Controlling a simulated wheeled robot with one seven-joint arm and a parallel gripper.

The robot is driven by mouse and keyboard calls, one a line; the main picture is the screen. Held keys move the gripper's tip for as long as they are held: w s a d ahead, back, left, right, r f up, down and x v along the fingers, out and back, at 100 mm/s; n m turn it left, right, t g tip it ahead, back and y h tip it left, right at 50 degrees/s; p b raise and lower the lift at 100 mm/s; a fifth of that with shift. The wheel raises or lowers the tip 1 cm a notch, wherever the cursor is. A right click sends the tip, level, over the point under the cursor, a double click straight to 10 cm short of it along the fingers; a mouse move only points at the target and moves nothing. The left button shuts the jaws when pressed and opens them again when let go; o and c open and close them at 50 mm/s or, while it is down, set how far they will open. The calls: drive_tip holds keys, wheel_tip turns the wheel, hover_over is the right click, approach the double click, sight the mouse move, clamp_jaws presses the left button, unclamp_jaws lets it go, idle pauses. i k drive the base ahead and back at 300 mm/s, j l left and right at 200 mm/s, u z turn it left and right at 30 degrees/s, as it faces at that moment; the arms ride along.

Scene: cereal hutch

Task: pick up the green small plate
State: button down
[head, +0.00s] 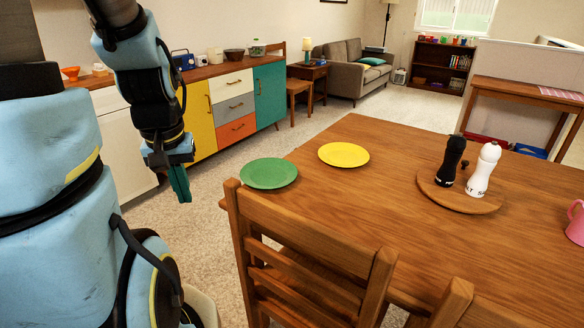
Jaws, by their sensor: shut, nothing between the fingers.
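The green small plate (269,173) lies flat near the left corner of the wooden table (420,237), close to its edge. My gripper (182,198) hangs to the left of the table, pointing down, with its fingers together and empty. It is apart from the green plate, on the plate's left in the picture. A yellow plate (343,154) lies on the table just to the right of and beyond the green one.
A wooden chair (306,262) stands at the table's near side, its back just in front of the green plate. A round board (460,197) holds black and white mills. A pink mug (576,224) stands far right. A coloured sideboard (233,105) lines the wall behind my arm.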

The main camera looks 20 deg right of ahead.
sight(266, 173)
drive_tip(key=k+u, duration=0.1)
drive_tip(key=u, duration=0.2)
drive_tip(key=k+j+u, duration=0.1)
drive_tip(key=u, duration=0.2)
drive_tip(key=i+l, duration=0.15)
drive_tip(key=i, duration=0.8)
drive_tip(key=i+l, duration=0.15)
drive_tip(key=i, duration=0.8)
drive_tip(key=i+z, duration=0.35)
drive_tip(key=i+j+z, duration=0.15)
drive_tip(key=z, duration=0.25)
drive_tip(key=i+j+z, duration=0.35)
drive_tip(key=l+z, duration=0.1)
drive_tip(key=z, duration=0.85)
